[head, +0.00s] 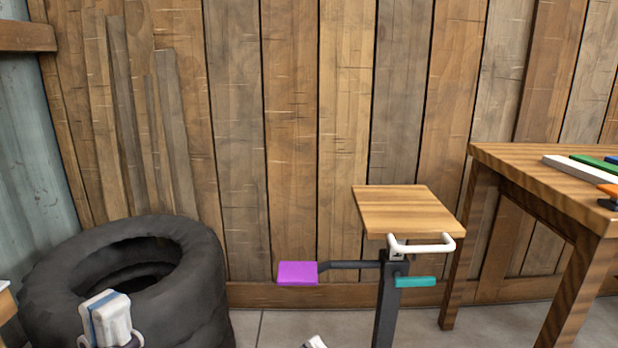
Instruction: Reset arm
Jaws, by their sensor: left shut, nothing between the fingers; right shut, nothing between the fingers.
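Neither of my grippers shows its fingers in the head view. A white and blue part (108,318), which looks like a link of my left arm, rises at the lower left in front of the tires. A small white piece (315,342) shows at the bottom edge, mostly cut off; I cannot tell which part it is. I see nothing held.
Black stacked tires (190,285) stand at the left. A dark post (386,305) carries a wooden board (405,205), a white handle (425,248), a purple pad (297,273) and a teal bar (415,282). A wooden table (530,165) with colored pieces stands right.

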